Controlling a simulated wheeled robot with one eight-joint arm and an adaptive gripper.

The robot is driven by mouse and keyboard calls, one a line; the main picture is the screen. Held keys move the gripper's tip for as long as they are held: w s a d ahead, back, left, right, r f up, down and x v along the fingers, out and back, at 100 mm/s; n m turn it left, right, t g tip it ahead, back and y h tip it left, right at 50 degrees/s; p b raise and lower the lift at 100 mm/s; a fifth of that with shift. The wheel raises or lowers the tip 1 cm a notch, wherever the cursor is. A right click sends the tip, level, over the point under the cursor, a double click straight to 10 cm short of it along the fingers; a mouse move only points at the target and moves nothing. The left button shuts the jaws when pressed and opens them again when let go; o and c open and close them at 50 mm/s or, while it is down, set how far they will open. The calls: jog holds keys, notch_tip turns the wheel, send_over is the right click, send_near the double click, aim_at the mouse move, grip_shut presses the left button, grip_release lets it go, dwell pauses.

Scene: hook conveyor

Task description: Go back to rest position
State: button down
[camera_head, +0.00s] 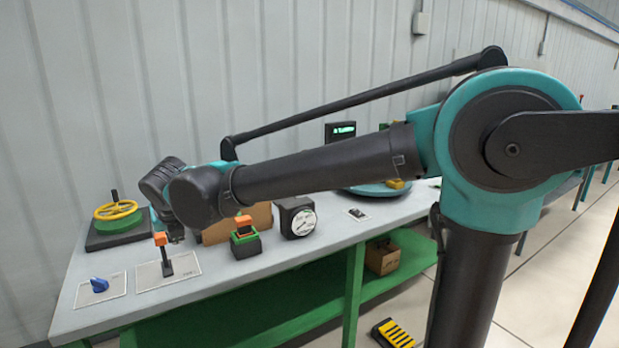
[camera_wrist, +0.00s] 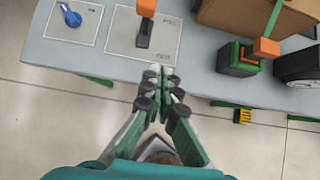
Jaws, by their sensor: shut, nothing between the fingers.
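My gripper (camera_wrist: 160,82) is shut and empty in the wrist view, its fingertips together at the front edge of the grey workbench (camera_wrist: 200,80). The tips are just below an orange-topped black lever (camera_wrist: 144,28) on a white plate; I cannot tell the height gap between them. In the head view my arm reaches left over the bench, and the gripper is mostly hidden behind the arm's dark end. The lever (camera_head: 164,258) stands upright just left of that end.
A blue knob (camera_head: 99,285) sits at the bench's left end, with a yellow handwheel (camera_head: 116,210) behind it. A green block with an orange top (camera_head: 245,238), a round gauge (camera_head: 301,218) and a cardboard box (camera_head: 262,214) stand to the right. A yellow-striped pedal (camera_head: 393,333) is on the floor.

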jog(key=w+d+f+m+h, duration=0.15)
jog(key=d+f+m, duration=0.35)
jog(key=d, duration=0.5)
jog(key=w+d+f+m+g, duration=0.1)
jog(key=w+d+f+m, duration=0.15)
jog(key=d+m, duration=0.65)
jog(key=w+d+f+m+h, duration=0.1)
jog(key=w+d+f+m, duration=0.3)
jog(key=d, duration=0.7)
jog(key=s+d+f+m, duration=0.3)
jog(key=s+d+m, duration=0.2)
jog(key=d+m, duration=0.2)
jog(key=s+d+f+m+g+h, duration=0.1)
jog(key=s+d+f+m, duration=0.3)
jog(key=d+m, duration=0.3)
jog(key=s+d+f+m, duration=0.4)
jog(key=d+m, duration=0.3)
jog(key=m, duration=0.3)
jog(key=shift+s+d, duration=0.35)
jog(key=shift+s, duration=0.45)
jog(key=shift+f+h, duration=0.1)
jog(key=shift+h, duration=0.15)
